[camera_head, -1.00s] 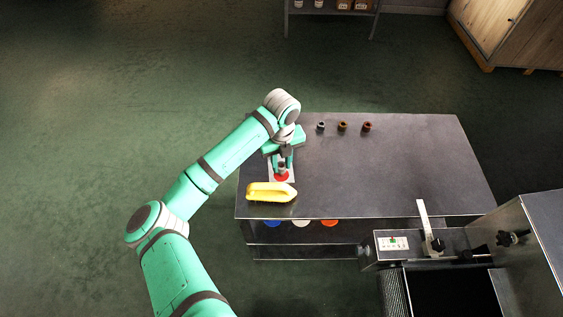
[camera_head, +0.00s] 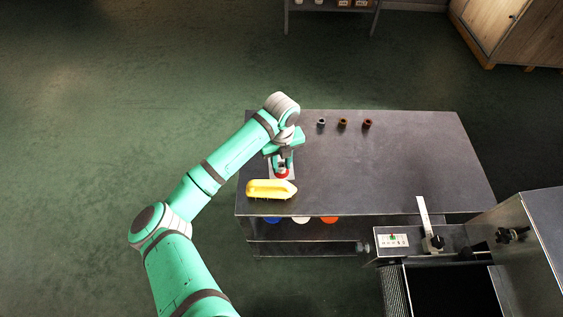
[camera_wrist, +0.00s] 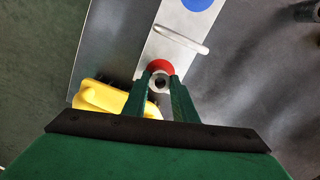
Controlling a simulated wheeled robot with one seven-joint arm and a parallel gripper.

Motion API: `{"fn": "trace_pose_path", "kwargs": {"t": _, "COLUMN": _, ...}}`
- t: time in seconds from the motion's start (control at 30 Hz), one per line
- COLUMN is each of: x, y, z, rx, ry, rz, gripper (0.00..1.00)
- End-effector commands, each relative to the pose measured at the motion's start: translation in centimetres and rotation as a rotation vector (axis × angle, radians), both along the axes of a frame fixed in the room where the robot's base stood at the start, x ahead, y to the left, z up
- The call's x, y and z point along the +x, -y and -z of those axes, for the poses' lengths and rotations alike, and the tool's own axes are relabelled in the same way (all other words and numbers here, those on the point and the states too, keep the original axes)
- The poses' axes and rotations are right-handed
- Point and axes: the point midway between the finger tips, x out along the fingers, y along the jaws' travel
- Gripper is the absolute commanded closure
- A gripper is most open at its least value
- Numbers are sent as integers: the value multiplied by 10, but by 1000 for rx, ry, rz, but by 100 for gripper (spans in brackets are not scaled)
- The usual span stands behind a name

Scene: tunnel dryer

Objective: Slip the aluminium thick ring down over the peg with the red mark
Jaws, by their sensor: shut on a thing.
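My gripper (camera_wrist: 161,88) is shut on the aluminium thick ring (camera_wrist: 160,82), a small grey ring held between the fingertips. The ring is directly over or at the red mark (camera_wrist: 160,65), which shows just beyond it on the pale metal plate (camera_wrist: 160,40). The red-marked peg is hidden by the ring and fingers, so I cannot tell how far the ring is around it. In the head view, my gripper (camera_head: 283,163) points down at the red mark (camera_head: 282,174). Another pale peg (camera_wrist: 182,40) and a blue mark (camera_wrist: 197,3) show farther along the plate.
A yellow brush (camera_head: 270,189) lies just in front of the plate, close to my fingers. Three small ring-like parts, grey (camera_head: 321,123), brown (camera_head: 343,123) and reddish (camera_head: 367,124), stand at the back of the metal table (camera_head: 410,165). The table's right side is clear.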

Motion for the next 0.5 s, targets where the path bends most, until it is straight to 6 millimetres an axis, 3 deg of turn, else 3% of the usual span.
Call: {"fn": "trace_pose_path", "kwargs": {"t": 0.5, "x": 0, "y": 0, "z": 11, "rx": 0, "ry": -1, "rz": 0, "gripper": 97}}
